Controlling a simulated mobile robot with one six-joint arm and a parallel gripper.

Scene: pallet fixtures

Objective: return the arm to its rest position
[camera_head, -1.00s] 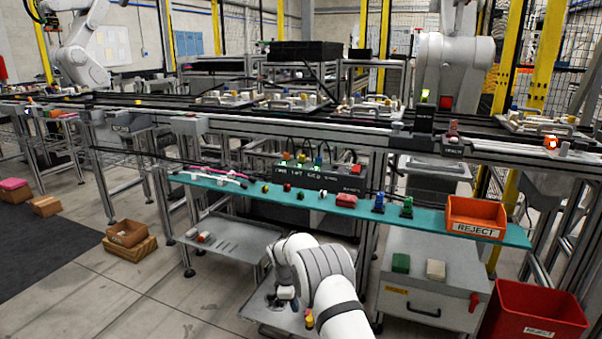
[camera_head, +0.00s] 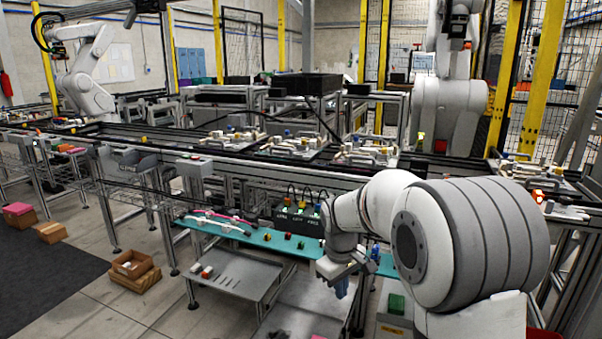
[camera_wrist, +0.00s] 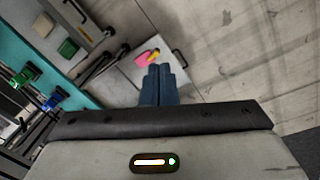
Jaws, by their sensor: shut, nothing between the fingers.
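My arm is raised and bent across the right half of the head view. My gripper (camera_head: 342,287) points down in front of the teal shelf (camera_head: 262,240), with its blue fingers together and nothing visible between them. In the wrist view my gripper (camera_wrist: 158,72) shows its blue fingers shut side by side. Beyond the fingertips, well below, a pink and a yellow item (camera_wrist: 146,59) lie on a light grey tray (camera_wrist: 130,75). My arm hides the right part of the teal shelf in the head view.
The conveyor (camera_head: 240,165) with several pallet fixtures runs behind the shelf. A lower grey tray (camera_head: 235,272) stands at left of my gripper. A green block (camera_head: 396,304) sits on a cabinet below my arm.

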